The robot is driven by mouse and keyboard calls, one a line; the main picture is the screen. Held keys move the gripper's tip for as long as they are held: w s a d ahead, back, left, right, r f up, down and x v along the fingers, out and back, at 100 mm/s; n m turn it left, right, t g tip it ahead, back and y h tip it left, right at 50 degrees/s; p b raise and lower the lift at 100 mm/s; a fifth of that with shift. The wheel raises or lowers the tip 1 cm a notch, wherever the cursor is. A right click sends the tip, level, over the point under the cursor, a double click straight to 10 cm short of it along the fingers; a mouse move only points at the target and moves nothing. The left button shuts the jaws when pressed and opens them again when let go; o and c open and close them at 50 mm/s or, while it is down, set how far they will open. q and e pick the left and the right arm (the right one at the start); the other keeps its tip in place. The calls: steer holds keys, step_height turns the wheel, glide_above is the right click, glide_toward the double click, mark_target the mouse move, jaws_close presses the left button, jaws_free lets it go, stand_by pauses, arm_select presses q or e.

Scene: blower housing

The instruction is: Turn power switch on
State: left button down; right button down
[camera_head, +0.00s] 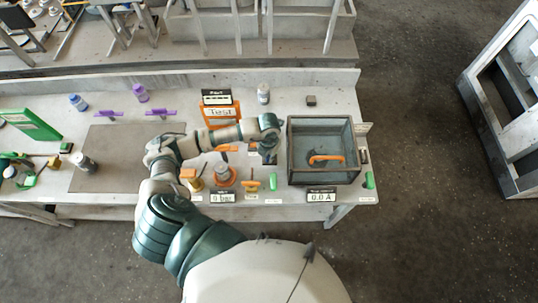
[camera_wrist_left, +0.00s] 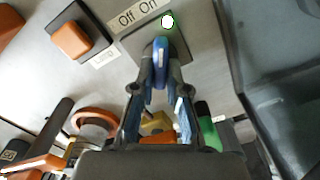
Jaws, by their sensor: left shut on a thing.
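The power switch plate (camera_wrist_left: 185,50) is in the wrist view, below a label reading "Off On" (camera_wrist_left: 138,14). A bright white spot with a green edge, seemingly an indicator light (camera_wrist_left: 167,21), shows beside the label's "On" end. My left gripper (camera_wrist_left: 160,62) has its fingertips together over the plate, shut on the switch lever. The fingertips mostly hide the lever, so its exact position cannot be told. In the head view my left gripper (camera_head: 268,156) is beside the clear box's left wall, and the switch is hidden beneath it. My right gripper is not in view.
A clear-walled box (camera_head: 322,178) with an orange handle stands close right of the gripper. An orange button (camera_wrist_left: 72,40) is left of the switch. Displays read "0 bar" (camera_head: 222,198) and "0.0 A" (camera_head: 320,196). A green-handled part (camera_head: 273,182) stands in front.

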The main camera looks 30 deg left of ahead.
arm_select(q)
steer(key=c, duration=1.2)
jaws_free()
steer(key=shift+s, duration=0.3)
step_height(320, 180, up, 12)
steer(key=shift+f, duration=0.1)
